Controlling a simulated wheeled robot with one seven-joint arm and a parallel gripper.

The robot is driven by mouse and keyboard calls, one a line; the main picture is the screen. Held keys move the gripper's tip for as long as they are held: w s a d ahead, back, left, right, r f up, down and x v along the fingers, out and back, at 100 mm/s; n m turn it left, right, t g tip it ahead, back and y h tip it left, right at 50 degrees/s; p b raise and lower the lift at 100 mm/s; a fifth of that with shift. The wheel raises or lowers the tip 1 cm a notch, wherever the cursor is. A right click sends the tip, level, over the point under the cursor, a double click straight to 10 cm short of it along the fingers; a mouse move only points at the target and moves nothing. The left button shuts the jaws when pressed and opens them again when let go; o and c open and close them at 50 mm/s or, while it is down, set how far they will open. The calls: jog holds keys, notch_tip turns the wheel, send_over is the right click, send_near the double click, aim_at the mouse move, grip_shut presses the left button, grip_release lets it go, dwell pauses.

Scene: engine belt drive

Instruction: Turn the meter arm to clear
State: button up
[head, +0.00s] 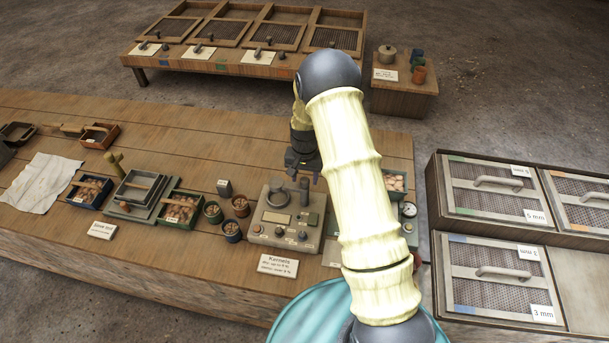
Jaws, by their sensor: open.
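A grey box-shaped meter (259,238) stands near the front edge of the long wooden bench, behind a "Kernels" card. It has a round dark part and an upright dark piece on top, and a pale panel and small knobs on its face. I cannot tell which part is the meter arm or read its setting. My gripper (303,174) is small and dark, pointing down just above the meter's back right. It is open, with nothing seen between its fingers. My arm hides part of the bench right of the meter.
Several small cups, including one (231,231), and a crate of kernels (180,208) stand left of the meter. A card (278,265) lies in front. A gauge (408,210) and another crate (395,183) are right of my arm. Screen boxes (490,275) fill the right.

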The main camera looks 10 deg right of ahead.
jog(key=shift+f, duration=0.4)
grip_shut()
